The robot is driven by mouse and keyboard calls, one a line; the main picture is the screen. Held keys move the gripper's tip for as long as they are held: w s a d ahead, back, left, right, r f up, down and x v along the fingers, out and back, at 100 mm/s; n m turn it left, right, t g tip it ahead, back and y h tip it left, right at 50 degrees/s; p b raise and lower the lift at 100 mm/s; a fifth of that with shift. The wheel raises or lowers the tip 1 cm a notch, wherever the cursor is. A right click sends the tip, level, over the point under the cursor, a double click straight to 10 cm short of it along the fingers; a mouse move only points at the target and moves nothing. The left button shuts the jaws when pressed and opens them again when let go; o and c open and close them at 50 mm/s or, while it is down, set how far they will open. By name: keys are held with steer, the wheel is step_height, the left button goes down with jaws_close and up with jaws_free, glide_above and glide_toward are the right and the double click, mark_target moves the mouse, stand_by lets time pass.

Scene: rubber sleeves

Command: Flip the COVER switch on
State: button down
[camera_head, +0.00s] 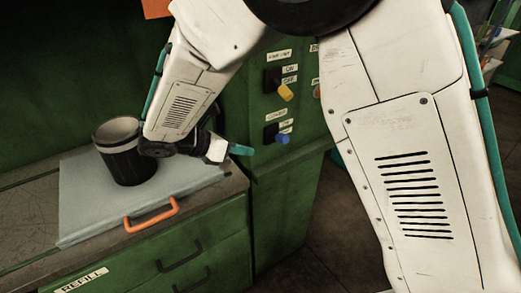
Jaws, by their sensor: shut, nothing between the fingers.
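The COVER switch (271,132) is a black block on the front of the green cabinet. A small label that appears to read COVER sits above it, with smaller labels at its right. Its blue-tipped lever (282,139) hangs low, tilted down to the right, by the lower of these labels. My gripper (241,150) has teal fingertips and is shut and empty. It points right, a little left of and slightly lower than the blue lever, with a visible gap between them in the picture. The depth of that gap cannot be told.
A similar switch with a yellow lever (285,92) sits just above. A black cylinder with a pale rim (118,122) stands on a grey panel (85,208) with an orange handle (152,214), left of my gripper. My arm hides much of the right side.

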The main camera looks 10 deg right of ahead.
steer(key=shift+v, duration=1.85)
steer(key=shift+w, duration=0.1)
